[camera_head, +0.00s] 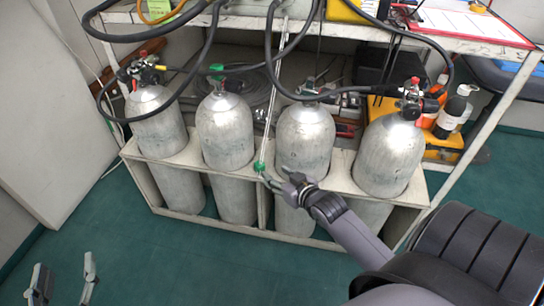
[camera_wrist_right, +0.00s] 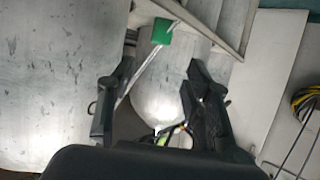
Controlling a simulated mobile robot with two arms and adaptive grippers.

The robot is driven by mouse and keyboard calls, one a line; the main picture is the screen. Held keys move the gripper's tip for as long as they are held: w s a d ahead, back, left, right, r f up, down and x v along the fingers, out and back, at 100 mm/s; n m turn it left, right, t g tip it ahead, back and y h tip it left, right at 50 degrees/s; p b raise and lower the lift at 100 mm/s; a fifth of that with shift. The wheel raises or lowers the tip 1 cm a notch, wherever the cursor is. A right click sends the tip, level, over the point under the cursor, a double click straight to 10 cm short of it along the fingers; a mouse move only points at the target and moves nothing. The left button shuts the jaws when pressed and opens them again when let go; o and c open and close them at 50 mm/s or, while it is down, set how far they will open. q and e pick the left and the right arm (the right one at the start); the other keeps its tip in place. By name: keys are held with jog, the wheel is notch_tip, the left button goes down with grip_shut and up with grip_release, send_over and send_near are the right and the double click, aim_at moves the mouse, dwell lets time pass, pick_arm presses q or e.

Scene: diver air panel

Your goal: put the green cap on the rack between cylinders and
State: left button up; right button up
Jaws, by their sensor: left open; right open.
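The green cap (camera_head: 259,166) sits at the front rail of the rack (camera_head: 180,158), between the second and third cylinders from the left. My right gripper (camera_head: 276,181) is open just right of and in front of it. The right wrist view shows the cap (camera_wrist_right: 162,32) beyond the open, empty fingertips (camera_wrist_right: 160,72), apart from both fingers. The second cylinder (camera_head: 226,130) and third cylinder (camera_head: 304,140) stand upright in the rack. I cannot tell whether the cap rests on the rail. My left gripper (camera_head: 63,285) is open and empty over the floor at lower left.
The left cylinder (camera_head: 158,122) and right cylinder (camera_head: 388,155) carry valves with black hoses. A green piece (camera_head: 217,69) tops the second cylinder. Hoses hang from the bench (camera_head: 240,22) above. A bottle (camera_head: 452,112) stands at right. The floor (camera_head: 150,265) in front is clear.

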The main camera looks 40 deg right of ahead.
jog(key=s+a+r+n+t+y, duration=0.1)
jog(key=s+a+r+y, duration=0.1)
jog(key=a+r, duration=0.6)
jog(key=s+a+r+n+t+y, duration=0.2)
jog(key=s+a+r, duration=0.2)
jog(key=a+r, duration=0.4)
jog(key=a, duration=0.6)
jog(key=shift+s+a+r+n+y, duration=0.3)
jog(key=shift+s+a+y, duration=0.05)
jog(key=shift+y, duration=0.05)
